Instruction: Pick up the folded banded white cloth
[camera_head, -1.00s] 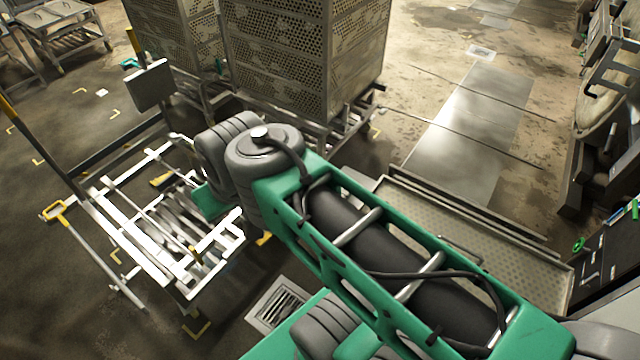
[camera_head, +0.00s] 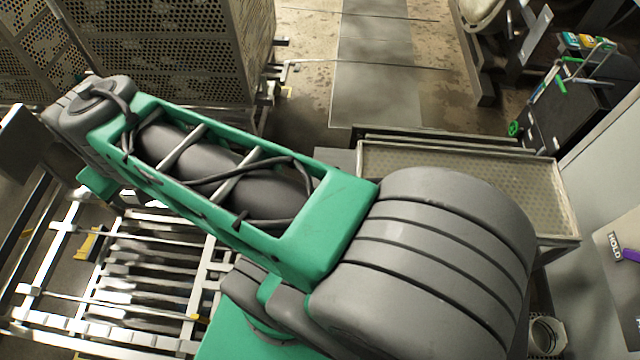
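I cannot make out a folded banded white cloth in the current head view. My green and grey arm crosses the middle of the picture from lower right to upper left and covers much of the scene behind it. My gripper is not in view, so its fingers and anything in them cannot be seen.
A shallow metal tray table (camera_head: 548,190) stands right of centre behind my arm. A white slatted frame cart (camera_head: 60,226) is at lower left. A perforated metal crate (camera_head: 185,60) stands at upper left. A dark cart (camera_head: 566,115) is at upper right. Floor plates (camera_head: 375,75) lie clear between.

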